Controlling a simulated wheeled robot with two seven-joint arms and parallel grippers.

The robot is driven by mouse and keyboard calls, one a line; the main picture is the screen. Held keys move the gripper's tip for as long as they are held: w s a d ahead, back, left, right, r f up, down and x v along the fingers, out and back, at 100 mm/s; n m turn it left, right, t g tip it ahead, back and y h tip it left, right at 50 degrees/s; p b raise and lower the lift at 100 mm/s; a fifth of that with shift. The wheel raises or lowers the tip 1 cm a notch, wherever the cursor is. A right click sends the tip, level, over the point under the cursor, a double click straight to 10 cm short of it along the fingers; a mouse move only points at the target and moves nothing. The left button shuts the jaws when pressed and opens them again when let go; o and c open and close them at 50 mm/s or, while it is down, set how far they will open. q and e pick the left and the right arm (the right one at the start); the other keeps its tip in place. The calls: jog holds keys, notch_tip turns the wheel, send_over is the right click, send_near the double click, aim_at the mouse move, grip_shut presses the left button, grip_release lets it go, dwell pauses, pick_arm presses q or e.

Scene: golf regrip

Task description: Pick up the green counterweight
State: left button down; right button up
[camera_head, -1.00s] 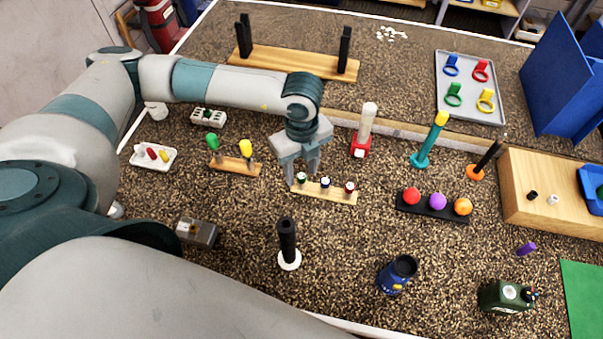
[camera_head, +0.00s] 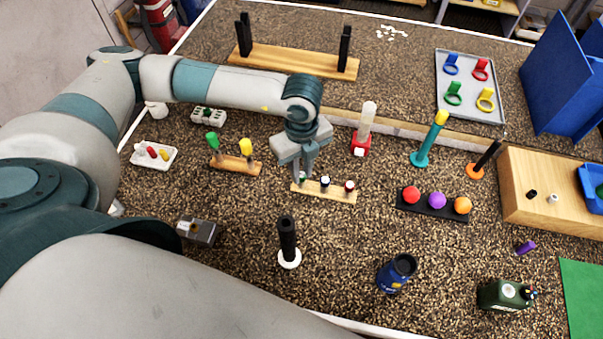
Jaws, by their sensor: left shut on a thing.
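A small wooden rack (camera_head: 335,197) on the speckled table carries three small counterweights in a row. The green counterweight (camera_head: 303,178) is at the left end, mostly hidden by my fingers. A dark blue one (camera_head: 325,183) is in the middle and a red one (camera_head: 349,187) at the right end. My left gripper (camera_head: 301,176) points down over the left end of the rack, with its fingers shut on the green counterweight. I cannot tell whether it is clear of the rack.
A wooden holder with green and yellow tools (camera_head: 233,165) stands left of the rack. A red-based clear tube (camera_head: 361,146) stands to its right, behind. A black grip on a white base (camera_head: 288,245) stands in front. A black strip with colored balls (camera_head: 430,206) lies right.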

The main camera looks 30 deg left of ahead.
aim_at(303, 175)
pick_arm(q)
jog(key=shift+r, duration=0.15)
jog(key=shift+r+b, duration=0.65)
jog(key=shift+d+r+b, duration=0.2)
jog(key=shift+r+b, duration=0.5)
jog(key=shift+r, duration=0.5)
jog(key=s+d+r+b, duration=0.3)
jog(key=s+d+r, duration=0.2)
jog(key=d+r, duration=0.2)
jog(key=shift+s+d+b, duration=0.3)
jog(key=shift+s+d, duration=0.1)
jog(key=shift+d, duration=1)
jog(key=shift+r, duration=0.1)
